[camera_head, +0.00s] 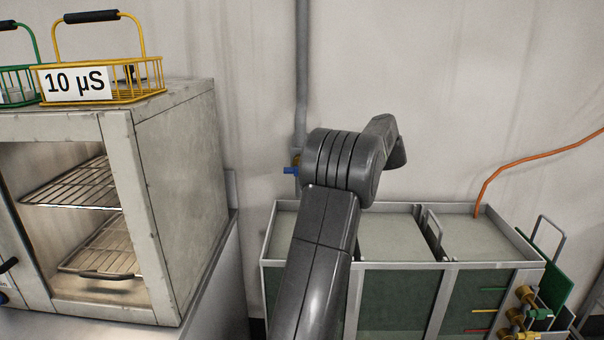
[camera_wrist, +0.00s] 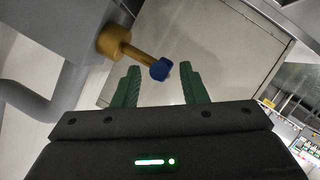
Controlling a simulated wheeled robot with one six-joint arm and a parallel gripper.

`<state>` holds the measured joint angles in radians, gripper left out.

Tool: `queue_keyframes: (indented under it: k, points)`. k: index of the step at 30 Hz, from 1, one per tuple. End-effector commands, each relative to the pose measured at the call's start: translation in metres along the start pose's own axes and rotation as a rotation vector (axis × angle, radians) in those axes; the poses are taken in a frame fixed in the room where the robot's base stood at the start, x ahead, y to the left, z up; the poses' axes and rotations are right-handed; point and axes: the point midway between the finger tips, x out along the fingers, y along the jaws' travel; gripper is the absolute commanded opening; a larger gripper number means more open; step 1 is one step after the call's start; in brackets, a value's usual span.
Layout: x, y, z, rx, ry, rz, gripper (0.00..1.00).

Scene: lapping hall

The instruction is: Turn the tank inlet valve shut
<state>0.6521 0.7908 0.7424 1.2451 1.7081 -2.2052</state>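The inlet valve has a brass body and a blue handle (camera_head: 290,170) on the grey wall pipe, at the tank's back left; my arm stands close to its right. In the wrist view the blue handle (camera_wrist: 160,69) is on the end of a brass stem from the brass body (camera_wrist: 114,42). My gripper (camera_wrist: 159,80) is open, its green fingers apart on either side of the handle near the tips. No clear contact shows. In the head view my arm hides the gripper. The tank (camera_head: 400,266) has several compartments filled with greyish liquid.
A grey pipe (camera_head: 302,70) runs down the wall. An open oven (camera_head: 178,190) with wire racks stands left, with a yellow basket (camera_head: 152,88) labelled 10 µS on top. Brass valves (camera_head: 525,294) and an orange hose (camera_head: 520,160) are at the tank's right.

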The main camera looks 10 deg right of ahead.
Motion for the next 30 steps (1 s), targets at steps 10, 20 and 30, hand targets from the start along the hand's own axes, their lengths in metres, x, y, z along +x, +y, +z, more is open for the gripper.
queue_keyframes:
  k: [10,20,30]
  points:
    - [-0.073,0.0,0.001,0.002,-0.001,0.002,0.39]
    - [-0.091,0.0,0.0,0.001,0.0,0.0,0.39]
    - [-0.084,0.0,0.0,0.002,0.002,-0.001,0.39]
